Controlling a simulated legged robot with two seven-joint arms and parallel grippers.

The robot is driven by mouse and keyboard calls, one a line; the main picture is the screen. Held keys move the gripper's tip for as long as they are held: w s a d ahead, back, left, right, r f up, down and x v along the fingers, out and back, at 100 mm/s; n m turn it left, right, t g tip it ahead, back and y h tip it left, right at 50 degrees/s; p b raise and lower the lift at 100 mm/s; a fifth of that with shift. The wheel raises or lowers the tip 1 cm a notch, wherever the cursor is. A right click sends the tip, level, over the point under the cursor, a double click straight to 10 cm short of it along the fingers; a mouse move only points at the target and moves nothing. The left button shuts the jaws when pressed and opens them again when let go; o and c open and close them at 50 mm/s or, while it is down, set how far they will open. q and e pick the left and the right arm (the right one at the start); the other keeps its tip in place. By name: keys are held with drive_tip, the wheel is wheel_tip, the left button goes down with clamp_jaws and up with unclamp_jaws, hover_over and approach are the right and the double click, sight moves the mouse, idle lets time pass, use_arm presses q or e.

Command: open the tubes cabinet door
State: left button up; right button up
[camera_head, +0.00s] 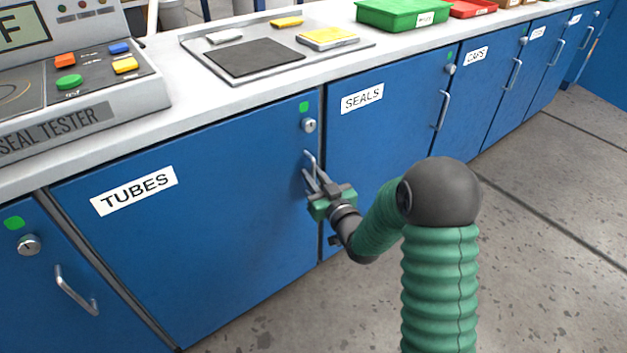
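The tubes cabinet door (215,225) is blue with a white TUBES label (134,190) and stands flush and closed. Its metal bar handle (310,160) is near the door's upper right edge, below a round lock (309,125) and a green mark. My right gripper (314,179) is at this handle, its fingers overlapping the lower part of the bar. The fingers and bar are small and overlap, so I cannot tell whether they are closed on it. My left gripper is not in view.
The seals door (385,140) is just right of the tubes door, with more blue doors beyond. A door with a handle (77,290) is at lower left. The counter (215,98) overhangs above, bearing a seal tester (80,90) and a tray (350,42). Grey floor (540,230) is clear at right.

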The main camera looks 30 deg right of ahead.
clamp_jaws()
idle(1.4)
